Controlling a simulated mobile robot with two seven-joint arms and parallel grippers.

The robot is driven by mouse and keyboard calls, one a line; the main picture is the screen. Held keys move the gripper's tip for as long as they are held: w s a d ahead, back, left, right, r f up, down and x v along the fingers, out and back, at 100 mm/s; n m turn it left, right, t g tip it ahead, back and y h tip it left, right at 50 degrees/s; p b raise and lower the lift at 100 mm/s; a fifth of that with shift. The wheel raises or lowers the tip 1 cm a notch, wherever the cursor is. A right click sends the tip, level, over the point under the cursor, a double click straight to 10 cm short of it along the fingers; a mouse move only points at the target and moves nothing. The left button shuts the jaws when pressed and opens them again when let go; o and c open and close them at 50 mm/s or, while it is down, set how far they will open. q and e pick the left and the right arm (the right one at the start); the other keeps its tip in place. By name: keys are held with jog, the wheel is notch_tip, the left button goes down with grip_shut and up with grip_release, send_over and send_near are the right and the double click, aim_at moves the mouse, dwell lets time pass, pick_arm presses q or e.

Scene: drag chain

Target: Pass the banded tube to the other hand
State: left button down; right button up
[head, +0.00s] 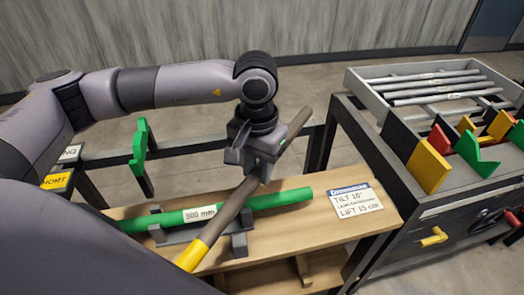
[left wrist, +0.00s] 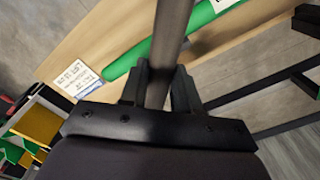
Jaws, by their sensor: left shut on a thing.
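The banded tube (head: 232,212) is a long grey-brown tube with a yellow band at its near lower end. My left gripper (head: 256,168) is shut on it around its middle and holds it slanted above the wooden bench, from lower left to upper right. In the left wrist view the tube (left wrist: 172,32) runs between the two dark fingers of my left gripper (left wrist: 158,88). In the head view it passes in front of a green tube; its near end reaches the bench's front area, and I cannot tell whether it touches anything. My right gripper is not in view.
A green tube (head: 165,221) with a length label lies in a grey cradle (head: 175,236) on the wooden bench (head: 325,230). A sign card (head: 357,199) lies at the bench's right. A tray (head: 374,91) of grey tubes and coloured wedges (head: 428,163) stand on the right cabinet.

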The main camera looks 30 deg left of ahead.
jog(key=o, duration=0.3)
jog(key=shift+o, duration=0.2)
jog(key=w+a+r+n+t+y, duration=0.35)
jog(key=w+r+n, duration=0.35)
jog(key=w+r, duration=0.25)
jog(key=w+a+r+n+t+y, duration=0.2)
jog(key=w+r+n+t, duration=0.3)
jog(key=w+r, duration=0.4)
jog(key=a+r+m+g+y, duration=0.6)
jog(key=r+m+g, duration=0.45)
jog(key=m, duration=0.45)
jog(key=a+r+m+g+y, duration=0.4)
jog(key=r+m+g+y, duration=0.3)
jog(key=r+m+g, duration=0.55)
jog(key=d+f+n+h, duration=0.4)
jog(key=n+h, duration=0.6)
pick_arm(q)
jog(key=d+r+m, duration=0.3)
jog(key=d+r, duration=0.1)
jog(key=d, duration=0.4)
jog(key=d+r+m, duration=0.3)
jog(key=d+r, duration=0.1)
jog(key=d, duration=0.4)
jog(key=shift+s+d+r, duration=0.15)
jog(key=shift+r, duration=0.05)
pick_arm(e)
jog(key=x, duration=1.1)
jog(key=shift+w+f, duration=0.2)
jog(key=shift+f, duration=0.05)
